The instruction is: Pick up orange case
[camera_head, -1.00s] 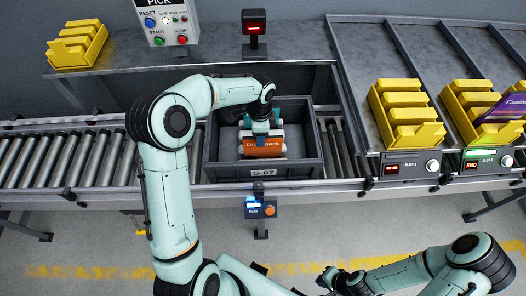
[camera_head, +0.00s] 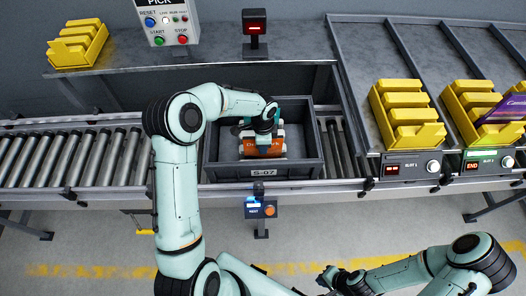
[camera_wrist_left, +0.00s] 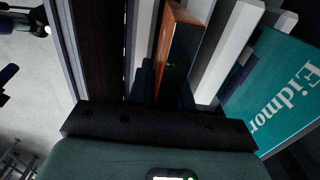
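The orange case (camera_head: 262,150) stands among other cases in the dark grey S-07 tote on the conveyor. My left gripper (camera_head: 264,135) reaches down into the tote over it, its fingers mostly hidden by my wrist. In the left wrist view the orange case (camera_wrist_left: 179,45) stands on edge between the two dark blue fingers (camera_wrist_left: 166,88). One finger is on each side, close to it; I cannot tell whether they touch it.
Yellow racks (camera_head: 408,115) stand on the right shelf, one holding a purple case (camera_head: 502,107). A control box (camera_head: 167,22) and a red-screen post (camera_head: 255,35) stand behind. Roller conveyor (camera_head: 70,158) lies free at left.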

